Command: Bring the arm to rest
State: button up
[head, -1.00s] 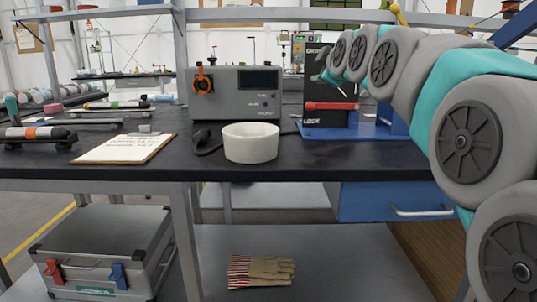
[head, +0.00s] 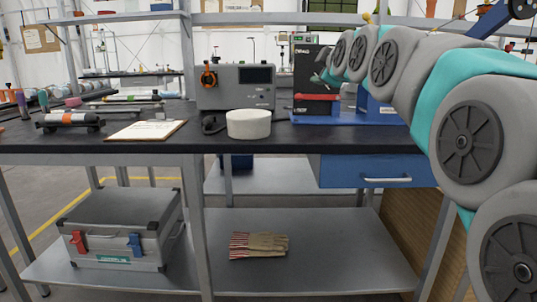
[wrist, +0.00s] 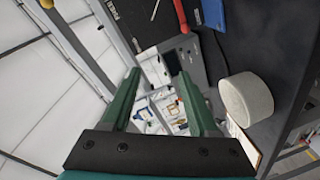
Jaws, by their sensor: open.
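My arm shows at the right of the head view, folded, with its grey joints and teal links in front of the workbench. My gripper (wrist: 162,90) shows in the wrist view with two green fingers spread apart and nothing between them. It is open and empty. In the head view the fingers are too small and too far hidden to tell apart.
A blue drawer (head: 365,171) hangs below.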

jog(key=s+f+m+g, duration=0.1)
jog(key=s+f, duration=0.1)
jog(key=f, duration=0.3)
jog(key=s+f+m+g, duration=0.1)
jog(key=s+f+g, duration=0.1)
jog(key=f, duration=0.4)
jog(key=s+f+m+g, duration=0.1)
jog(key=s+f+g, duration=0.1)
jog(key=f, duration=0.3)
jog(key=shift+s+a+f, duration=0.15)
jog(key=shift+s+a, duration=0.1)
jog(key=shift+a, duration=0.15)
jog(key=s+d+f+m+g+h, duration=0.15)
jog(key=s+f+m+g, duration=0.6)
jog(key=s+f, duration=1.6)
jog(key=s+d+f+m+g, duration=0.1)
jog(key=s+f+g, duration=0.2)
jog(key=s, duration=0.5)
jog(key=s+f+m+g, duration=0.2)
jog(key=s+f+g, duration=0.1)
jog(key=s, duration=0.6)
jog(key=shift+d+f, duration=0.4)
jog(key=shift+f, duration=0.25)
